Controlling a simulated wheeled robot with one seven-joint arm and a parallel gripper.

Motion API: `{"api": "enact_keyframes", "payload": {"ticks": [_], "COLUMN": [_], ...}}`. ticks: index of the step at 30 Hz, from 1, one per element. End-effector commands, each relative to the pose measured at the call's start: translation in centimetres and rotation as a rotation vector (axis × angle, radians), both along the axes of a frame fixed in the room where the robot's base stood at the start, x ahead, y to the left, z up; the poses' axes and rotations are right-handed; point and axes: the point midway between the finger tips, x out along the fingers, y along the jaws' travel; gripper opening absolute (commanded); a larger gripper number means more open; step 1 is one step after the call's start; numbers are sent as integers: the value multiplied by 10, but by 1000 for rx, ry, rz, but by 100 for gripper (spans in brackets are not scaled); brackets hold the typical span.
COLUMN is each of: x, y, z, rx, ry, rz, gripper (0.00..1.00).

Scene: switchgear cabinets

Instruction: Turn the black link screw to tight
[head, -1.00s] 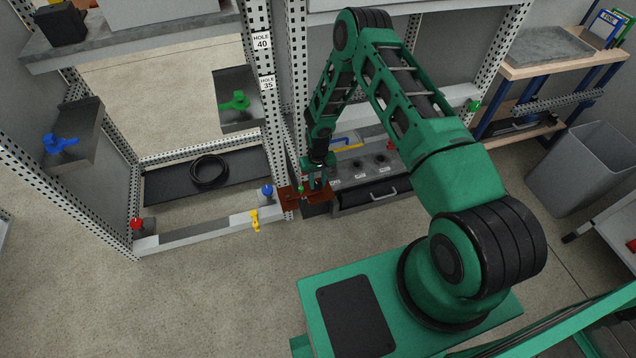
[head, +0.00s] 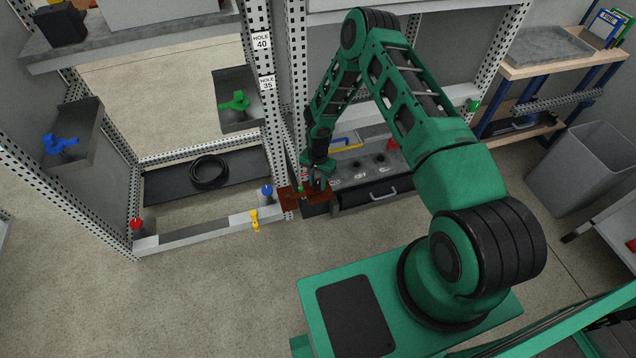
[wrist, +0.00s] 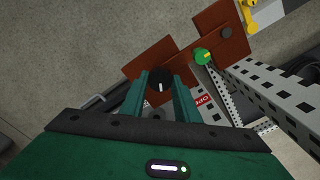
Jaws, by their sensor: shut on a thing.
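The black link screw (wrist: 160,78) is a round black knob with a white mark, on a copper-brown plate (wrist: 138,64). In the wrist view it sits between the tips of the two green fingers. My gripper (wrist: 162,84) is shut on it; in the head view my gripper (head: 319,186) is over the copper plates (head: 291,197) at the cabinet post. A green screw (wrist: 203,56) with a yellow mark sits beside it on the adjoining copper bar. In the head view my gripper hides the black screw.
A perforated post (wrist: 282,95) stands close to the right of my gripper in the wrist view. A yellow handle (head: 254,220) and a blue knob (head: 267,191) are on the frame left of the copper plates. A drawer unit (head: 375,190) stands just right. The floor in front is clear.

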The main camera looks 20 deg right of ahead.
Motion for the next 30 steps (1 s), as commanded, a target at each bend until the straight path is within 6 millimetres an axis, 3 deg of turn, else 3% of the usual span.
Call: {"api": "enact_keyframes", "payload": {"ticks": [17,18,19,30], "x": [1,1,1,1], "y": [1,1,1,1], "z": [0,0,0,3], "rx": [2,2,2,1], "ry": [-2,-2,-2,-1], "rz": [-30,-29,-29,-29], "gripper": [6,38,45,48]}}
